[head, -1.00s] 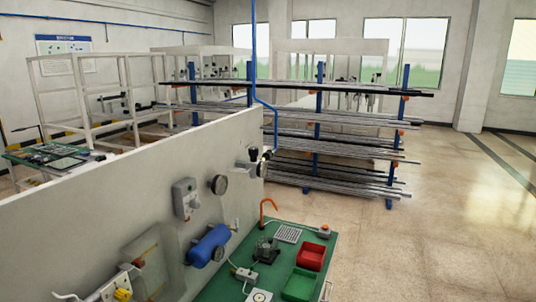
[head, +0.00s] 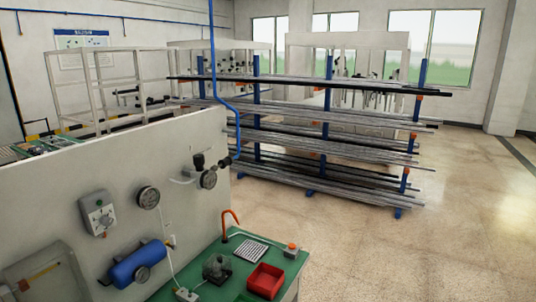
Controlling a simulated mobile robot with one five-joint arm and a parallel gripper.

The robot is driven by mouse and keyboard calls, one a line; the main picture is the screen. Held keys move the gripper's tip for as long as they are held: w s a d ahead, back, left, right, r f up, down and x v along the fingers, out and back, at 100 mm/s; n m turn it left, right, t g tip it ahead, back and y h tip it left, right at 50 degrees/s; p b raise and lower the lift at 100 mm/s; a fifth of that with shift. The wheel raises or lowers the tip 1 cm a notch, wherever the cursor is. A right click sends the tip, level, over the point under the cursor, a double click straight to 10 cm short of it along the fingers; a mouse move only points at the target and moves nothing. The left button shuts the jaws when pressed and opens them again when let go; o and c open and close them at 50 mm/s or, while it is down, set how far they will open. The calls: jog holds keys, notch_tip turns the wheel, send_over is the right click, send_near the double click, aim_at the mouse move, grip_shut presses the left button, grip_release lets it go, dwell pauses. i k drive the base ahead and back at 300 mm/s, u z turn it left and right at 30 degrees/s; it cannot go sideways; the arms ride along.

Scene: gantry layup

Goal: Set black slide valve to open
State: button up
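No part that I can name with certainty as the black slide valve shows. A small dark fitting (head: 226,162) sits where the blue air pipe (head: 213,60) meets the top right of the grey panel (head: 60,185). Left of it is a round gauge (head: 208,179) with a black knob (head: 198,160) above it. Both are too small to read an open or closed setting. My gripper is not in view.
The panel also bears a second gauge (head: 148,197), a grey switch box (head: 98,212) and a blue cylinder (head: 137,264). A green bench (head: 215,290) with a red bin (head: 265,281) stands in front. A pipe rack (head: 328,120) stands behind. Floor at right is clear.

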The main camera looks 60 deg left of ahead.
aim_at(227, 161)
jog(key=u, duration=0.05)
jog(key=i, duration=2.1)
jog(key=u, duration=4.7)
jog(key=i, duration=0.6)
jog(key=u, duration=0.05)
